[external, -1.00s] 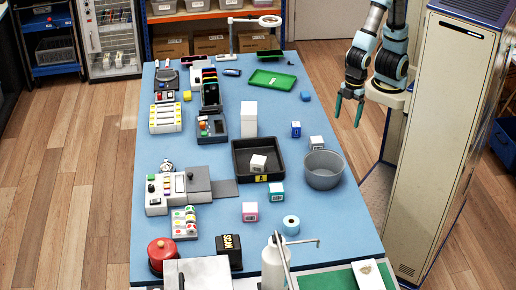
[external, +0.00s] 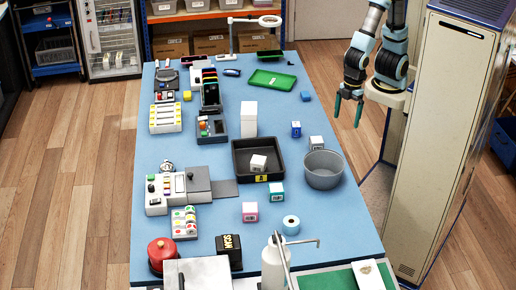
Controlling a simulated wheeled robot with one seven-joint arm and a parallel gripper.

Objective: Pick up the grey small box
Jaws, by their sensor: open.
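A small grey-white box (external: 317,143) with a printed label stands on the blue table near its right edge, just behind the grey round bin. A second pale grey-white box (external: 258,162) sits inside the black tray (external: 240,172). From this distance I cannot tell for sure which of the two is the grey one. My gripper (external: 348,107) hangs fingers-down beyond the table's right edge, to the right of and above both boxes in the picture. Its two green fingers are apart with nothing between them. It touches neither box.
The grey bin (external: 323,172) stands close in front of the first box. A blue box (external: 296,129) is just behind-left of it. Teal (external: 276,192) and pink (external: 250,211) boxes stand nearer the front. A tall white box (external: 249,118) stands behind the tray. A tall cabinet (external: 446,140) is right.

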